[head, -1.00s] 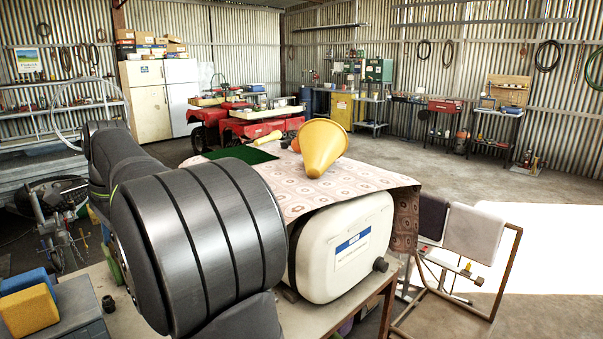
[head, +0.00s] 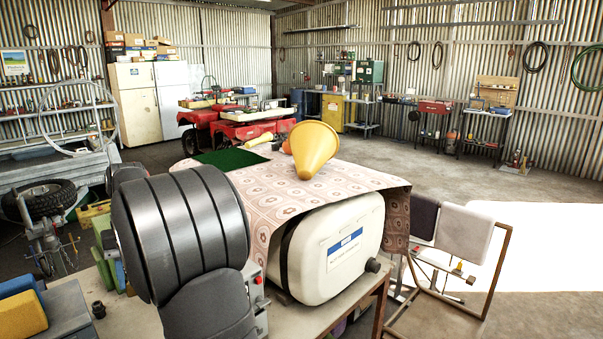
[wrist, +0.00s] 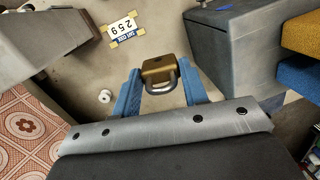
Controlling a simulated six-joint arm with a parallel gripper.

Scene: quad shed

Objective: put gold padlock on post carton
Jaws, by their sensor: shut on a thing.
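The gold padlock (wrist: 157,68) is held between the blue fingers of my gripper (wrist: 160,80) in the wrist view, its grey shackle towards the camera. The gripper is shut on it, above a pale surface. In the head view my own arm hides both the gripper and the padlock. I cannot pick out with certainty which thing is the post carton; brown cartons (head: 128,43) stand far off on top of the white fridge.
A yellow cone (head: 313,150) lies on the patterned cloth (head: 270,180) over a white tank (head: 330,250).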

